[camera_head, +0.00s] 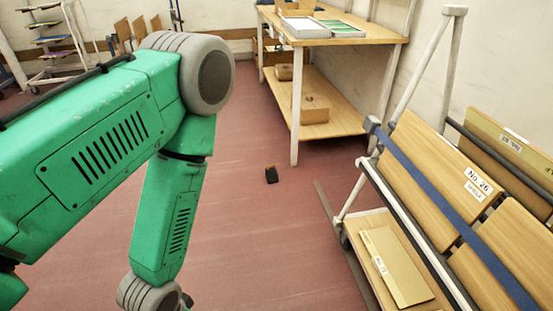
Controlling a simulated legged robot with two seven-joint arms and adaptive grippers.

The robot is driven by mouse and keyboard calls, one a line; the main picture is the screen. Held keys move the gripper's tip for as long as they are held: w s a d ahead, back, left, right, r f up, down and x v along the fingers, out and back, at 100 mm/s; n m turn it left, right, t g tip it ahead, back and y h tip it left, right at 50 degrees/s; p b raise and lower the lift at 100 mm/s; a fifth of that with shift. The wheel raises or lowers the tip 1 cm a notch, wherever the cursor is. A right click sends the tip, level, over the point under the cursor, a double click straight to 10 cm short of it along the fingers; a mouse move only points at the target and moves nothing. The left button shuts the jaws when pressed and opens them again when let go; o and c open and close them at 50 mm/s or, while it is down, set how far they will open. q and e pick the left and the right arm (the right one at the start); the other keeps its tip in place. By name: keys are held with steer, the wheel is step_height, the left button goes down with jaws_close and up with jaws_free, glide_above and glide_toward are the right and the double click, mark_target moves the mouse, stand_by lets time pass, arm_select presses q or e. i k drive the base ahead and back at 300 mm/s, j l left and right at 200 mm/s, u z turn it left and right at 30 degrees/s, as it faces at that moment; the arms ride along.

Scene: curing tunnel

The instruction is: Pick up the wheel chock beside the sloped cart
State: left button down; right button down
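A small dark block (271,174), which looks like the wheel chock, lies on the red floor near the middle of the picture. It is left of the sloped cart (361,185), apart from it, and in front of the workbench. The cart stands at the right with wooden panels leaning on its frame and a blue strap across them. My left arm, green with grey joints, comes in from the left and bends down to the bottom edge. Its gripper is below the picture. My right arm and gripper do not show.
A wooden workbench (335,34) with trays on top and boxes on its lower shelf stands behind the block. A rack (52,40) stands at the far left, and boards (124,33) lean by the back wall. The floor around the block is clear.

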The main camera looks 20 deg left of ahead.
mark_target(271, 175)
steer(key=u, duration=0.75)
steer(key=i+z, duration=0.3)
steer(key=z, duration=0.15)
steer(key=i+j+z, duration=0.2)
steer(key=z, duration=0.2)
steer(key=i+j+z, duration=0.15)
steer(key=i+j, duration=0.35)
steer(key=i+j+z, duration=0.15)
steer(key=i+j, duration=0.45)
steer(key=i+j+z, duration=0.15)
steer(key=i+j, duration=0.3)
steer(key=j, duration=0.2)
steer(key=i+j, duration=0.8)
steer(key=j, duration=0.25)
